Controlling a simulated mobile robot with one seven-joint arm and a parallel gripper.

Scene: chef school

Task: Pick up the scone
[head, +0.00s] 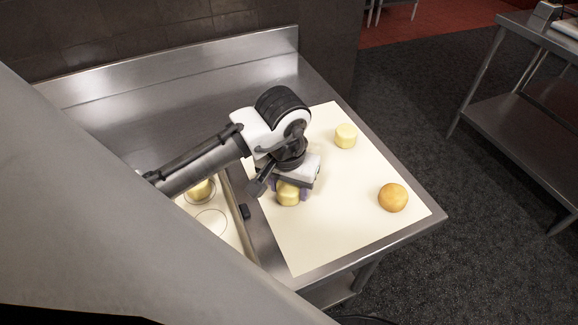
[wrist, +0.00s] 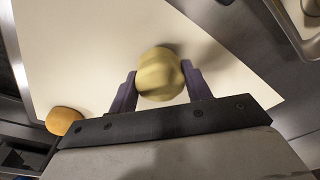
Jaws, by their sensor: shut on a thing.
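My gripper (wrist: 160,85) is shut on a pale yellow scone (wrist: 160,72), with one finger on each side of it in the wrist view. In the head view my gripper (head: 289,190) points down over the cream sheet (head: 300,245), and the held scone (head: 288,196) shows below it. I cannot tell whether it touches the sheet. A second pale yellow scone (head: 346,136) stands on the sheet toward the back, apart from my gripper.
A round golden-brown bun (head: 393,197) lies on the sheet at right. A tray (head: 239,213) with marked circles and a yellow piece (head: 201,190) is at left, partly behind my arm. The metal counter (head: 190,85) has a raised back edge. The sheet's front is clear.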

